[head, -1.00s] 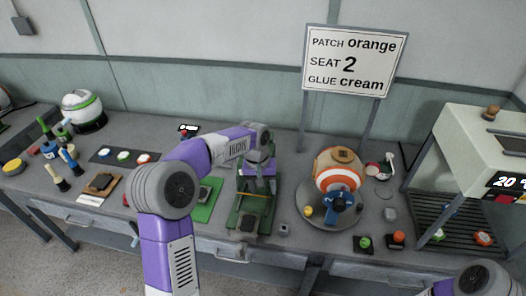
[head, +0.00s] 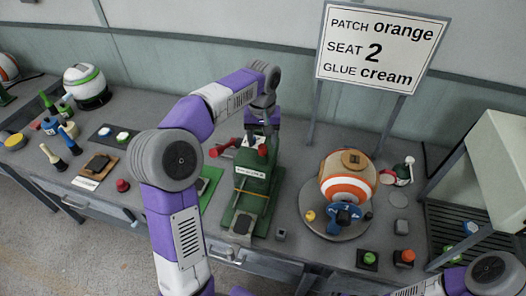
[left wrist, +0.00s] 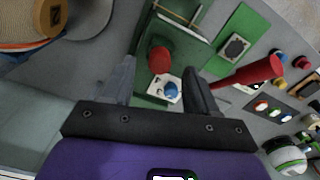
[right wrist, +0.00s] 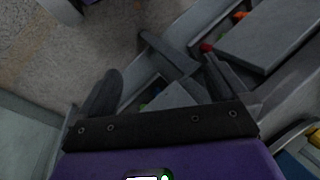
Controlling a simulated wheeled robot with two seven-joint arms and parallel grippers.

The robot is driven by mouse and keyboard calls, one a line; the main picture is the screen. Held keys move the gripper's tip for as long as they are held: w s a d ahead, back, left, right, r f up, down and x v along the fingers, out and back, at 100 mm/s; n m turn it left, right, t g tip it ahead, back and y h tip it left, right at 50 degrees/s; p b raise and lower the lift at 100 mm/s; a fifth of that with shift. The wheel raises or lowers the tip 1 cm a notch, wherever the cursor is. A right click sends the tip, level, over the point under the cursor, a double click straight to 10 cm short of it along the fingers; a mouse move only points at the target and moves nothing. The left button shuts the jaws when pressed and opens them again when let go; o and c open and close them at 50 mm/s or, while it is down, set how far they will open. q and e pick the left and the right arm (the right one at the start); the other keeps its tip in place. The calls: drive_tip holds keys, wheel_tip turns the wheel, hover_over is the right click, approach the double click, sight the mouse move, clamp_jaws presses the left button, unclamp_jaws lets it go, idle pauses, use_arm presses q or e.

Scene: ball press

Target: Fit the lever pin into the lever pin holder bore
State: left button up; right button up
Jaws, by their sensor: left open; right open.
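The green press (head: 252,190) stands on the bench in the middle of the head view. A red knob (head: 262,150) shows at its top; the left wrist view shows it as a red round end (left wrist: 159,60) between my fingers, beside a blue ball (left wrist: 172,90) on a white plate. A red handle (head: 222,148) sticks out left of the press and shows in the left wrist view (left wrist: 247,72). My left gripper (head: 262,125) is open over the press's back end, holding nothing. I cannot make out the lever pin or bore clearly. My right gripper (right wrist: 155,85) is open and empty.
An orange and white ball (head: 348,180) sits on a round grey plate right of the press. A green mat (head: 207,187) lies left of it. A rack (head: 490,170) stands at the far right. Green and red buttons (head: 404,257) are at the front edge.

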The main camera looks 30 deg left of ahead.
sight(262, 146)
use_arm(q)
drive_tip(key=shift+f, duration=1.55)
drive_tip(key=shift+c, duration=0.4)
clamp_jaws()
